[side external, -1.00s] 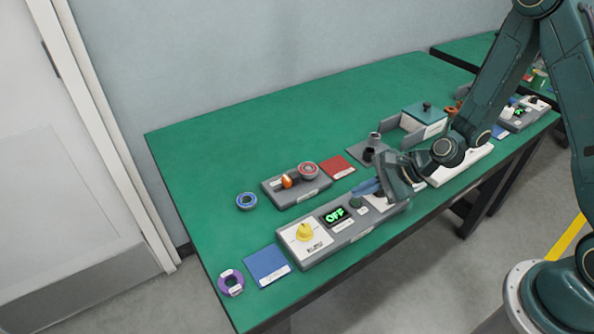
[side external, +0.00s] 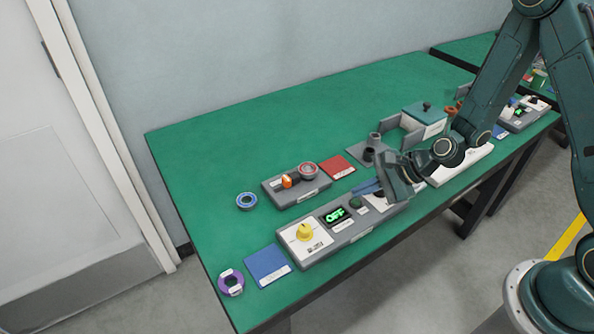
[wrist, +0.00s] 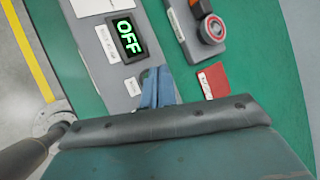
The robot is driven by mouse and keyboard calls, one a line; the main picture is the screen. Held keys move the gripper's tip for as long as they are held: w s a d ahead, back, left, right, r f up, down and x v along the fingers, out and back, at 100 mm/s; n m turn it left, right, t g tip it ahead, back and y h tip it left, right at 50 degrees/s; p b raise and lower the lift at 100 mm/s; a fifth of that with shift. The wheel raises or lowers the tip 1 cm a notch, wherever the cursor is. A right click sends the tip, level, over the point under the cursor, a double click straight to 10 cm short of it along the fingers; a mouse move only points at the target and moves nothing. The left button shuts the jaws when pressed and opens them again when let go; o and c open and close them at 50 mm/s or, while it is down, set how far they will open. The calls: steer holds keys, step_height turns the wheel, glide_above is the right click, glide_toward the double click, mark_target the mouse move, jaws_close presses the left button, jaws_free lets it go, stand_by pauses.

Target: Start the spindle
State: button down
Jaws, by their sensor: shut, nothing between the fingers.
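The grey control box (side external: 350,232) lies along the front of the green table. It carries a yellow knob (side external: 304,231) on a white plate, a small screen (side external: 335,215) with green letters reading OFF, and a dark green button (side external: 355,203). The screen also shows in the wrist view (wrist: 127,36). My gripper (side external: 366,188) is over the right part of the box, with its blue fingers (wrist: 157,90) together and empty, close to the button. Whether they touch anything is unclear. The button is not visible in the wrist view, and my gripper hides part of the box's right end.
Behind the box stands a grey fixture (side external: 310,190) with an orange part (side external: 287,181) and a red-ringed part (side external: 308,170). A red pad (side external: 337,167), blue ring (side external: 246,200), blue pad (side external: 268,265) and purple ring (side external: 231,283) lie nearby. The back left of the table is clear.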

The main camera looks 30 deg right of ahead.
mark_target(360, 204)
steer(key=shift+f, duration=0.8)
stand_by(1.4)
steer(key=shift+r, duration=0.1)
stand_by(0.4)
steer(key=shift+r, duration=0.7)
steer(key=shift+r, duration=2.5)
steer(key=s+d+r+n+g+h, duration=0.1)
steer(key=s+r+n+h, duration=0.1)
steer(key=s+r+n, duration=0.35)
steer(key=s+d+r+n+h, duration=0.1)
steer(key=s+r+n, duration=0.2)
steer(key=r+n, duration=0.4)
steer(key=s+d+r+n+h, duration=0.3)
steer(key=s+r+n, duration=0.3)
steer(key=s, duration=0.8)
step_height(360, 204, up, 3)
steer(key=shift+s+d+r, duration=0.1)
steer(key=shift+s+d, duration=0.1)
steer(key=shift+d, duration=0.45)
